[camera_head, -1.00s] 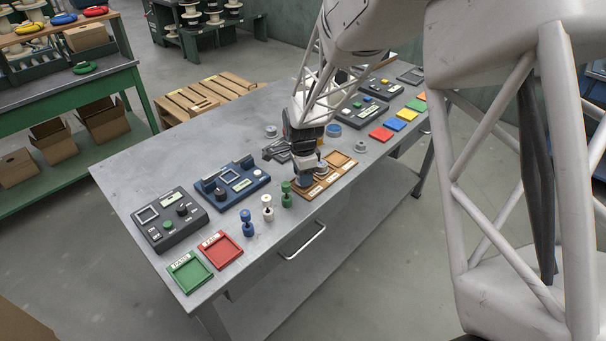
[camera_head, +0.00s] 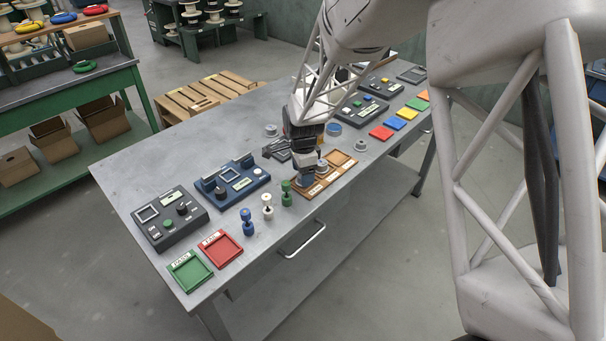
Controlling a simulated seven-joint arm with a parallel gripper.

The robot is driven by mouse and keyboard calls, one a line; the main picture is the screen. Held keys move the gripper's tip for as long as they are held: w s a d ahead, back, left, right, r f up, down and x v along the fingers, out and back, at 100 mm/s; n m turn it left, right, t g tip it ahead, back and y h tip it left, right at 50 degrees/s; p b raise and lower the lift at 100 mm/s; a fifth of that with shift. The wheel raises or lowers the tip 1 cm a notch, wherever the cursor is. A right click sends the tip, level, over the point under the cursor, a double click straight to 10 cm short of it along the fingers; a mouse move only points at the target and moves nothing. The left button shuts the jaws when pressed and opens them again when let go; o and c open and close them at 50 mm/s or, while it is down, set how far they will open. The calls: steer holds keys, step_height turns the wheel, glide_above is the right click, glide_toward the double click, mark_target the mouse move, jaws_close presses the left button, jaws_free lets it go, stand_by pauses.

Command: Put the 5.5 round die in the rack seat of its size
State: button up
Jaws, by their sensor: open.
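The brown rack (camera_head: 342,168) lies near the front edge of the grey table, with labelled seats along it. A grey round die (camera_head: 322,165) sits in a middle seat. My gripper (camera_head: 304,178) points down at the left end of the rack, low over it, and is open. A grey round shape shows at its fingertips; whether it touches the fingers is too small to tell. Another grey round die (camera_head: 360,146) stands right of the rack, and one more (camera_head: 271,130) lies behind my gripper. The size markings cannot be read, so I cannot tell which die is the 5.5.
Blue, white and green spools (camera_head: 267,206) stand just left of the rack. A blue device (camera_head: 236,184), a dark device (camera_head: 170,218), and red (camera_head: 220,248) and green (camera_head: 189,271) trays lie farther left. Coloured squares (camera_head: 393,124) lie right. A dark grey object (camera_head: 277,148) sits behind my gripper.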

step_height(320, 180, up, 12)
steer(key=shift+f, duration=0.25)
stand_by(0.3)
stand_by(0.6)
steer(key=s+d+r+n, duration=0.3)
steer(key=s+d+r, duration=0.3)
steer(key=s+r, duration=0.15)
steer(key=s+d+r+n+t, duration=0.1)
steer(key=s+d+n, duration=0.2)
steer(key=s, duration=0.6)
steer(key=s+d+r+n, duration=0.2)
steer(key=s+d+n, duration=0.2)
steer(key=s, duration=0.6)
steer(key=s+d+r+n+t, duration=0.1)
steer(key=s+d+n, duration=0.2)
steer(key=s, duration=0.6)
steer(key=shift+s+d+r+n+t, duration=0.3)
steer(key=shift+s+d+n, duration=0.1)
steer(key=shift+n, duration=0.2)
